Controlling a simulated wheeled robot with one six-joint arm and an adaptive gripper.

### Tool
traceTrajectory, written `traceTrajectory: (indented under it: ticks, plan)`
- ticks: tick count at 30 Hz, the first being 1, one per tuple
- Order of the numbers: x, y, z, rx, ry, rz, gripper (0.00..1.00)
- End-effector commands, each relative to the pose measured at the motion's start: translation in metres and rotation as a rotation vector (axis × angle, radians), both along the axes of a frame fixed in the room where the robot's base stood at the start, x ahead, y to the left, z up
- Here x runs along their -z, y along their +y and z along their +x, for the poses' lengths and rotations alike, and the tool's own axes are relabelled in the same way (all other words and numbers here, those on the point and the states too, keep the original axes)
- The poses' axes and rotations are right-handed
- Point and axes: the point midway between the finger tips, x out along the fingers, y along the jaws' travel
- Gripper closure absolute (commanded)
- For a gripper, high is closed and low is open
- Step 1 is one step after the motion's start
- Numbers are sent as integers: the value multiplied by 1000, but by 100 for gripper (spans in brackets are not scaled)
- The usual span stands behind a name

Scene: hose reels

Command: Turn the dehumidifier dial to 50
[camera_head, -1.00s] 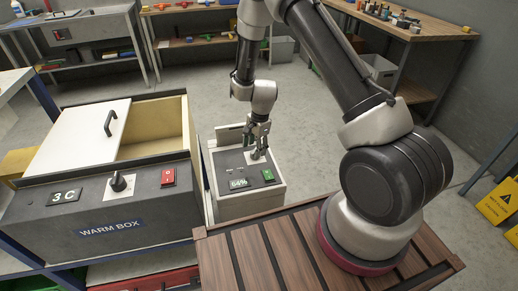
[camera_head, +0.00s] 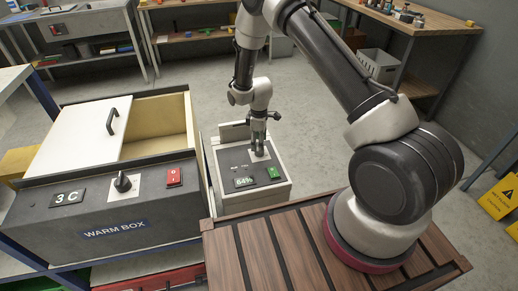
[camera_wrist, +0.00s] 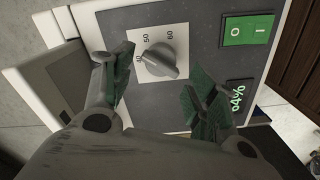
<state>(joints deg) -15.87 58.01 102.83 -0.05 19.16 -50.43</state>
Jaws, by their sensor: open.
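The dehumidifier (camera_head: 228,178) is a pale box with a dark sloped panel, standing on the floor beyond the wooden deck. Its grey dial (camera_wrist: 160,61) sits on a white plate marked 40, 50 and 60 in the wrist view. I cannot tell surely which mark the dial points to. The display (camera_wrist: 237,97) reads 64%. My gripper (camera_wrist: 160,90) is open, its green-padded fingers on either side of the dial, with visible gaps to it. In the head view my gripper (camera_head: 258,146) is over the panel and hides the dial.
A green power switch (camera_wrist: 248,30) is beside the dial. The warm box (camera_head: 112,215), with its own knob (camera_head: 123,182) and red switch (camera_head: 174,177), stands close to the left. Workbenches (camera_head: 425,22) line the back.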

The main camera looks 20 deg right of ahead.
Motion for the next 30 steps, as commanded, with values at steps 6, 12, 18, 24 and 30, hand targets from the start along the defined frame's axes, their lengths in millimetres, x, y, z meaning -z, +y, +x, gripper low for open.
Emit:
traceTrajectory:
  ticks: [6, 12, 18, 24, 30]
  plan:
    - [33, 0, 0, 2, 1, 0, 42]
    - [42, 0, 0, 3, 1, 0, 42]
    - [42, 0, 0, 3, 0, 0, 44]
    - [42, 0, 0, 3, 0, 0, 79]
    - [42, 0, -1, 63, 1, 0, 79]
